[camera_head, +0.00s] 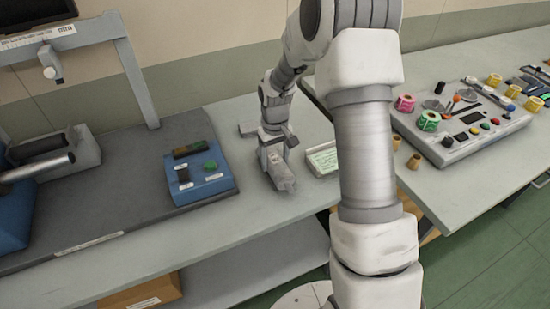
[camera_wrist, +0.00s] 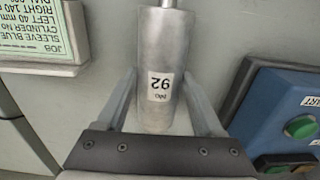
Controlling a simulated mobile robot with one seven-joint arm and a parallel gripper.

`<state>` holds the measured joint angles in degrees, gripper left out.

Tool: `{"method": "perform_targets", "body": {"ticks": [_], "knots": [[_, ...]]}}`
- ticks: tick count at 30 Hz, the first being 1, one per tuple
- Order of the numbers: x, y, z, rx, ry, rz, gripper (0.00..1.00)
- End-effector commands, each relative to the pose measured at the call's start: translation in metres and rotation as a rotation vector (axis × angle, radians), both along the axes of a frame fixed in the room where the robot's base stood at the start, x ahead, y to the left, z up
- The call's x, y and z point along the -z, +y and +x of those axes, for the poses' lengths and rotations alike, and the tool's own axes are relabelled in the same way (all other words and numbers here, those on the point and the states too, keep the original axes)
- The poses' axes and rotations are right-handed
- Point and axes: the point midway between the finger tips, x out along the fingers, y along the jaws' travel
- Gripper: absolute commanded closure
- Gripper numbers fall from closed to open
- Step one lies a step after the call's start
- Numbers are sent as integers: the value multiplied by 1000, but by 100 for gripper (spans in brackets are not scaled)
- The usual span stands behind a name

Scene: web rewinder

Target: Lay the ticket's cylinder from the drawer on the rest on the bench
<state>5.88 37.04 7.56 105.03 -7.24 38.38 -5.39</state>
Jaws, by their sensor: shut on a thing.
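My gripper (camera_wrist: 160,90) is shut on a grey metal cylinder (camera_wrist: 155,35), with one finger on each side of it. A thin shaft shows at its far end. Its white label (camera_wrist: 160,87) looks like 92 as pictured, or 26 if upside down. In the head view the cylinder (camera_head: 283,180) is in my gripper (camera_head: 273,156) over the bench (camera_head: 240,235); whether it touches the bench is unclear. The green job ticket (camera_head: 323,159) stands to its right; its cylinder number is cut off in the wrist view (camera_wrist: 28,25). I cannot make out the rest or the drawer.
A blue control box (camera_head: 198,174) with a green button stands left of my gripper on a dark mat. A machine with rollers (camera_head: 55,155) is further left. A second table (camera_head: 475,165) at right holds a grey console (camera_head: 460,125) and coloured rolls. Bare bench lies in front.

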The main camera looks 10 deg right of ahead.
Motion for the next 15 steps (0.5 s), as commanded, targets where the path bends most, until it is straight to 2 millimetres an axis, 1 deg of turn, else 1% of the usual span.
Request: {"method": "perform_targets", "body": {"ticks": [10,11,15], "knots": [[0,0,1,0,-2,0,100],[0,0,1,0,-2,-1,26],[1,0,1,0,-2,0,1]]}}
